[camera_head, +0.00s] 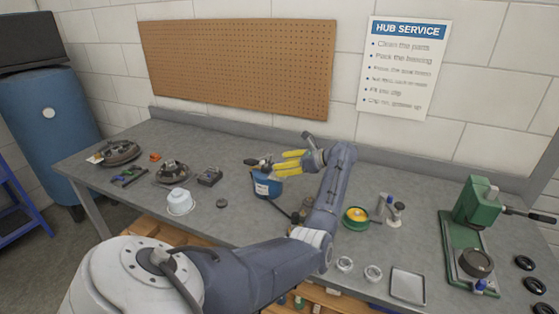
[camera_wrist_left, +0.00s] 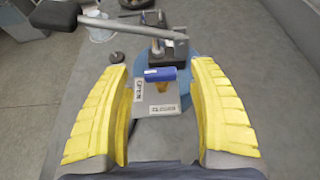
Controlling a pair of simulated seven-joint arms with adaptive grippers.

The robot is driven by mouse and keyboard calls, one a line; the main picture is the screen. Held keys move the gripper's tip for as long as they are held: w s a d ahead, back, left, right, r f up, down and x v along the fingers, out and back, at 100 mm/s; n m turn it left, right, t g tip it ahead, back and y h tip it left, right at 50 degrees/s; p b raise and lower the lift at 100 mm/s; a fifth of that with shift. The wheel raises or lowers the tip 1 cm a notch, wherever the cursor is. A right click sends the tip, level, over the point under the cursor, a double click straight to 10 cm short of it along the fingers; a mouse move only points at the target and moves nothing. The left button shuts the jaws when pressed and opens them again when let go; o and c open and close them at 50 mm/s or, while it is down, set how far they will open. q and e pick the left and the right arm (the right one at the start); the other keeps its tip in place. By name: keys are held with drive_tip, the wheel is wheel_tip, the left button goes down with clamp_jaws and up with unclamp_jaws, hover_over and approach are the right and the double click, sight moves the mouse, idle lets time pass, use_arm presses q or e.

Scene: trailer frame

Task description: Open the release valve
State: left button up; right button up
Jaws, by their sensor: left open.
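A blue pump-like unit (camera_head: 268,186) stands on the bench under my left gripper. In the left wrist view its grey plate (camera_wrist_left: 155,104) carries small labels, the left one seeming to read OPEN. A short blue handle (camera_wrist_left: 160,75), which looks like the release valve, lies crosswise above the plate. My left gripper (camera_head: 281,163) is open with yellow fingers. In the wrist view its fingers stand on both sides of the handle, apart from it, with nothing held. A metal lever (camera_wrist_left: 135,31) with a black grip (camera_wrist_left: 53,15) crosses beyond the fingertips. My right gripper is not seen.
A white tub (camera_head: 180,202), a dark hub part (camera_head: 173,173) and a small dark block (camera_head: 210,176) lie left on the bench. A green tin (camera_head: 356,217), a grey tray (camera_head: 407,286) and a green press (camera_head: 477,209) stand right. A pegboard (camera_head: 240,60) hangs behind.

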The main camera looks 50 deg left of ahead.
use_arm(q)
drive_tip(key=v, duration=1)
drive_tip(key=shift+d, duration=0.2)
